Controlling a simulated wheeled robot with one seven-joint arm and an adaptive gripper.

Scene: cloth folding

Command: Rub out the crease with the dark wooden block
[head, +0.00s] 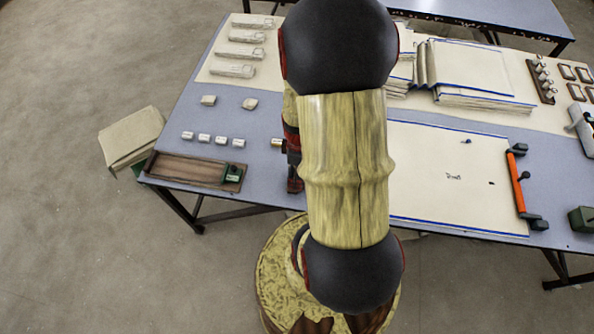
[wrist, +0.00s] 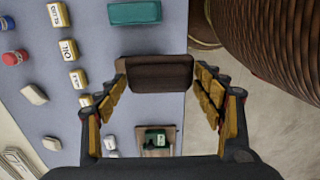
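My gripper (wrist: 158,72) is closed onto a dark brown wooden block (wrist: 155,75) in the wrist view, with a finger at each end. The block is above the table and reaches slightly past the table edge in that view. In the head view my arm hides the gripper's tips and the block. A cream sheet with blue edges (head: 430,160) lies flat on the table, right of my arm. It bears small dark marks, and its left part is hidden behind my arm. I cannot make out a crease on it.
A wooden tray (head: 180,168) holding a green item (head: 232,174) lies at the table's front left. An orange-handled tool (head: 517,182) lies at the sheet's right edge.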

